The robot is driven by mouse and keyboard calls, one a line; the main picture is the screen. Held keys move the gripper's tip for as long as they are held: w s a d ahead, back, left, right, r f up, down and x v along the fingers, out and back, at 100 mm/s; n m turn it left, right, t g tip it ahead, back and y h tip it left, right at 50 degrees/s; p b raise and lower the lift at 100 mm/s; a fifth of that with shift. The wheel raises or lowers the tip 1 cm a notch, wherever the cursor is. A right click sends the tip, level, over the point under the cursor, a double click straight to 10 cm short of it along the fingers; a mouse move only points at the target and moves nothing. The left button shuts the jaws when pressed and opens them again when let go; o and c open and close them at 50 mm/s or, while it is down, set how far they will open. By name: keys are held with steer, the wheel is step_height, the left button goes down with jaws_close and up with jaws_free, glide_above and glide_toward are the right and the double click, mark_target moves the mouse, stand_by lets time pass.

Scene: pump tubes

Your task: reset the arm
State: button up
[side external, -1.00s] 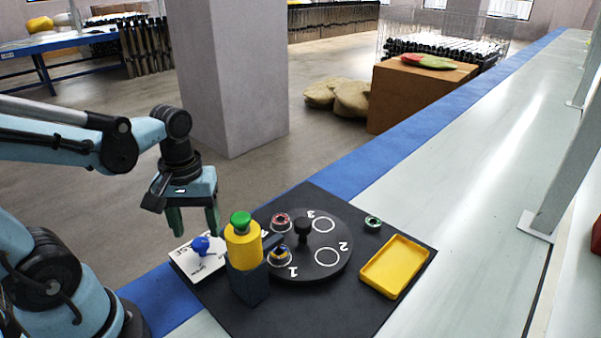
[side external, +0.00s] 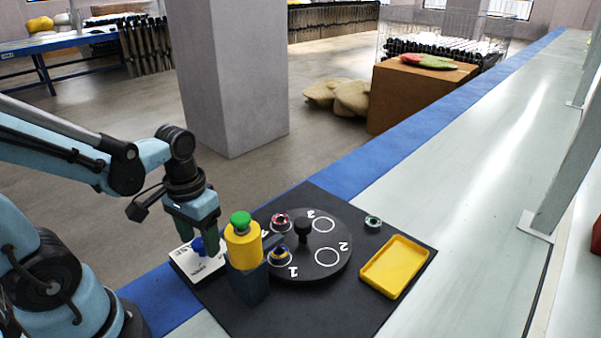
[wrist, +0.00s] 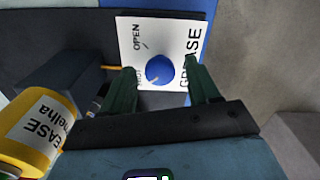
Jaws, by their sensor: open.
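My gripper (side external: 196,238) hangs low over the white panel (side external: 183,263) at the board's left corner. The panel carries a blue knob (side external: 198,245), which the fingers partly hide. In the wrist view, the open green fingers (wrist: 161,72) stand on either side of the blue knob (wrist: 159,69), with gaps to both sides. The panel (wrist: 180,32) reads OPEN and GREASE there; other lettering is partly covered by a finger. The yellow grease canister (side external: 243,247) with its green top stands right of my gripper on a dark block (side external: 249,285). It also shows in the wrist view (wrist: 35,132).
A black turntable (side external: 318,240) with numbered circles holds a red-ringed part (side external: 281,219) and a blue-and-yellow part (side external: 280,254). A green-ringed part (side external: 373,222) and an empty yellow tray (side external: 394,267) lie at right. The long pale bench (side external: 470,170) beyond is clear.

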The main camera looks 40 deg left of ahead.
steer(key=m, duration=0.5)
stand_by(0.3)
stand_by(0.7)
